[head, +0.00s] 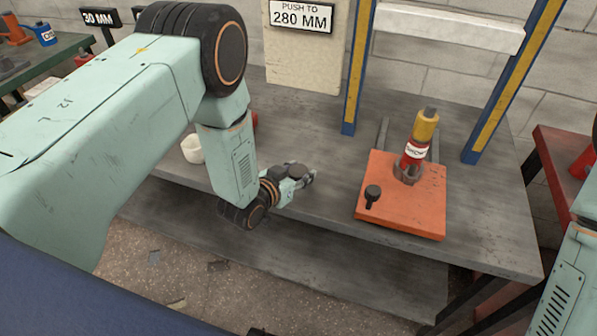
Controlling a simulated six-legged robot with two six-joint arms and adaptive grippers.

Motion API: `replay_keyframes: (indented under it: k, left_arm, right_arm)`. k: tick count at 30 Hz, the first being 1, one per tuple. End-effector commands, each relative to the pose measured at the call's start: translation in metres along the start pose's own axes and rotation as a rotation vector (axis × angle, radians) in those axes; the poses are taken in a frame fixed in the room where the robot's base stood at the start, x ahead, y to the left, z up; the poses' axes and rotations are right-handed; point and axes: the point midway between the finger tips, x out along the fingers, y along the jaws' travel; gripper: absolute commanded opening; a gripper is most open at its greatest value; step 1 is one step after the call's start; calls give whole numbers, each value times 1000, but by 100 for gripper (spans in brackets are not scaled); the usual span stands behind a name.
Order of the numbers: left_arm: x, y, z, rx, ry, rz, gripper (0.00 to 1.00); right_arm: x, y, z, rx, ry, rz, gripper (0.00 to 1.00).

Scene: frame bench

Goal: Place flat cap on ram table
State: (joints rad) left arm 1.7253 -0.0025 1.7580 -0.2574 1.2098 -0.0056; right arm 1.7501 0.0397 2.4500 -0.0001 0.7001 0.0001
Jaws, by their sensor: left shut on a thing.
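My left gripper (305,179) is low over the front part of the grey bench, left of the orange plate. It is shut on a small dark grey round piece (297,170), which looks like the flat cap; the fingers partly hide it. The orange plate (408,223), which seems to be the ram table, lies on the bench to the right. On it stands an upright red and yellow ram (419,140) with a grey clamp around its foot. A black knob (372,194) rises from the plate's left corner. My right gripper is out of view.
Blue and yellow posts (357,70) and a pale crossbeam (450,27) stand behind the plate. A white cup (192,149) sits at the bench's left. A sign (301,16) reads "PUSH TO 280 MM". The bench between gripper and plate is clear.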

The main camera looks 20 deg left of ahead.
Motion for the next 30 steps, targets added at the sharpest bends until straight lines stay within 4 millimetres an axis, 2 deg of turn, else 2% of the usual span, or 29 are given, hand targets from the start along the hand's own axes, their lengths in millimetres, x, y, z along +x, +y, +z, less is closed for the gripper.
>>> replay_keyframes:
  k: [2,3,11,23,30]
  left_arm:
    - [1,0,3,0,1,1,8]
    - [1,1,4,0,-1,1,44]
    - [1,1,3,0,-1,1,66]
    - [-1,1,-3,0,0,1,66]
    - [-44,0,-2,-2,-4,0,66]
  right_arm:
    - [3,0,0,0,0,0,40]
    - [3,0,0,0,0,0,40]
    - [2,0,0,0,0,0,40]
    - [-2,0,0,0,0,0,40]
    - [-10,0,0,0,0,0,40]
